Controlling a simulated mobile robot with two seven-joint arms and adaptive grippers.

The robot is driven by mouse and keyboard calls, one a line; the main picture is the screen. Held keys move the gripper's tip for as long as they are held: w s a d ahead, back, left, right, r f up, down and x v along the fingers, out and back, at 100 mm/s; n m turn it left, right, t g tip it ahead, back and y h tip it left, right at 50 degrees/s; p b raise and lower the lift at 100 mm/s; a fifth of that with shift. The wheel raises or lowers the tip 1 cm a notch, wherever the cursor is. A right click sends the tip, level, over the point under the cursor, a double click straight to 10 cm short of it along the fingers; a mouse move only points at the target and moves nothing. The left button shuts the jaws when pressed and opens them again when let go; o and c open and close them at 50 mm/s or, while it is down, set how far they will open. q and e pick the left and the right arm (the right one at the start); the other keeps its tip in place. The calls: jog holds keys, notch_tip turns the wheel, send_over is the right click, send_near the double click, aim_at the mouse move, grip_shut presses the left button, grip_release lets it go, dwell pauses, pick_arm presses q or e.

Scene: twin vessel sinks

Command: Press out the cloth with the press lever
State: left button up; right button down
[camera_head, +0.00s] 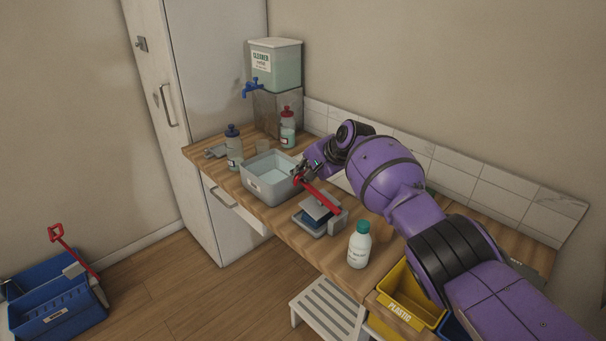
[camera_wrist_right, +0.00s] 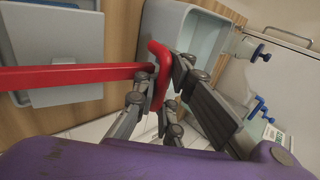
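The press (camera_head: 342,218) is a grey box on the wooden counter, with a raised grey plate. Its red press lever (camera_head: 322,196) slants up and left from the box and ends in a red crossbar. The lever also crosses the right wrist view (camera_wrist_right: 75,76). My right gripper (camera_head: 308,172) is at the lever's far end. In the right wrist view, its fingers (camera_wrist_right: 160,88) lie on both sides of the red crossbar and appear closed on it. Something blue shows under the plate; I cannot tell whether it is the cloth. My left gripper is out of view.
A grey basin of liquid (camera_head: 262,187) stands left of the press. Bottles (camera_head: 234,148) and a cleaner dispenser (camera_head: 275,66) stand behind. A white bottle with green cap (camera_head: 359,246) stands right of the press. A yellow bin (camera_head: 410,296) is below; a blue bucket (camera_head: 60,312) is on the floor.

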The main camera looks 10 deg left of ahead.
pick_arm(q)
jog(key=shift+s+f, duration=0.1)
pick_arm(e)
jog(key=c, duration=2.5)
grip_release()
jog(key=shift+s+d+f, duration=0.15)
jog(key=shift+d+f, duration=0.15)
jog(key=shift+f, duration=0.3)
jog(key=o, duration=0.6)
jog(key=shift+d+r, duration=0.1)
jog(key=shift+r, duration=0.05)
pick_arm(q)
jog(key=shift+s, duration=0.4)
pick_arm(e)
jog(key=shift+o, duration=0.3)
jog(key=shift+r, duration=0.55)
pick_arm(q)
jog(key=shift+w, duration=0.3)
pick_arm(e)
jog(key=v, duration=1.1)
jog(key=shift+s, duration=0.2)
jog(key=shift+d, duration=0.15)
